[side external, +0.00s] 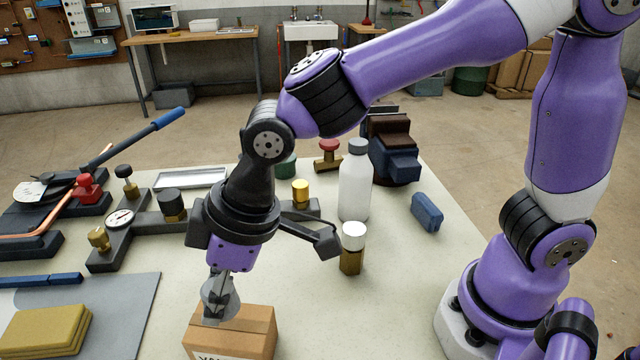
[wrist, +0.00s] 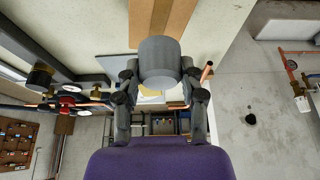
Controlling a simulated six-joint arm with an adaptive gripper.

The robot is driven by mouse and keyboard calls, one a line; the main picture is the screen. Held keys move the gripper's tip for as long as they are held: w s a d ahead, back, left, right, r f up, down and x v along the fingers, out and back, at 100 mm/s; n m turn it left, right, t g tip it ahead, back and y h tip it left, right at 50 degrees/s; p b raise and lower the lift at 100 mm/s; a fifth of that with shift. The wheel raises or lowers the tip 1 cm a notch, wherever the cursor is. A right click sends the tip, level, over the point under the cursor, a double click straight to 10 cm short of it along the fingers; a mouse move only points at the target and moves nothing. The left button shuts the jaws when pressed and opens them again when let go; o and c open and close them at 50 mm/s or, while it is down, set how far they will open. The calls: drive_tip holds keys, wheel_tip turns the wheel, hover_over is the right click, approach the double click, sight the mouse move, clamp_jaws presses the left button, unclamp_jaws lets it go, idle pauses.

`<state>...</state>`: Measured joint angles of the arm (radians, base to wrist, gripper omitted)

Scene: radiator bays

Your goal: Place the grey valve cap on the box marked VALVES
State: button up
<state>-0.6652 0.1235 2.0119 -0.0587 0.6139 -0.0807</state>
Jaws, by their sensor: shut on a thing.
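The grey valve cap (wrist: 158,60) is a plain grey cylinder between my fingertips in the wrist view. In the side view the cap (side external: 212,292) is a small grey shape partly covered by a finger. My gripper (side external: 220,300) points down and is shut on the cap, over the top of a brown cardboard box (side external: 245,338). I cannot tell whether the cap touches the box. The box's front label is cut off by the frame's bottom edge; only the tops of a few letters show. The box top (wrist: 165,15) also shows in the wrist view behind the cap.
A brass valve with a white cap (side external: 352,248) stands right of the box, with a white bottle (side external: 355,185) behind it. A manifold with gauge (side external: 120,218) lies to the left. Yellow cloths (side external: 45,330) lie on a grey mat at the left front. A blue block (side external: 427,212) is at the right.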

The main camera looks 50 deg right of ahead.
sight(229, 323)
drive_tip(key=shift+f, duration=1.75)
drive_tip(key=shift+f, duration=0.15)
drive_tip(key=o, duration=0.7)
drive_tip(key=shift+o, duration=0.2)
drive_tip(key=v, duration=1.2)
drive_tip(key=s+d+f+m+t+h, duration=0.1)
drive_tip(key=d+m, duration=0.8)
drive_tip(key=d, duration=1)
drive_tip(key=shift+s+d+f+t+h, duration=0.2)
drive_tip(key=shift+s+t+h, duration=0.5)
drive_tip(key=shift+s+h, duration=0.45)
